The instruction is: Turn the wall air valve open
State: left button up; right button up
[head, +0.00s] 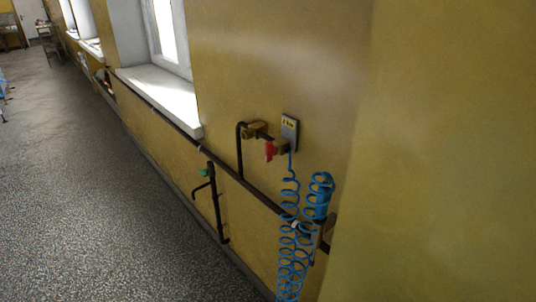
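The wall air valve has a red handle (270,151) and sits on brass-coloured fittings (254,130) on the yellow wall, right of the window. The red handle hangs beside the fittings; I cannot tell its exact turn position. A small label plate (289,131) is fixed to the wall just right of it. A blue coiled hose (290,225) hangs below the valve. Neither of my grippers is in the head view.
A dark pipe (240,182) runs along the wall below the valve, with a green-handled fitting (204,172) lower left. A white window sill (165,97) juts out to the left. The speckled floor (100,210) is clear along the wall.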

aim_at(270, 150)
jog(key=j+z, duration=0.1)
jog(key=z, duration=0.5)
jog(key=i+j+z, duration=0.15)
jog(key=j+z, duration=0.3)
jog(key=j, duration=0.25)
jog(key=j+z, duration=0.5)
jog(key=j, duration=0.2)
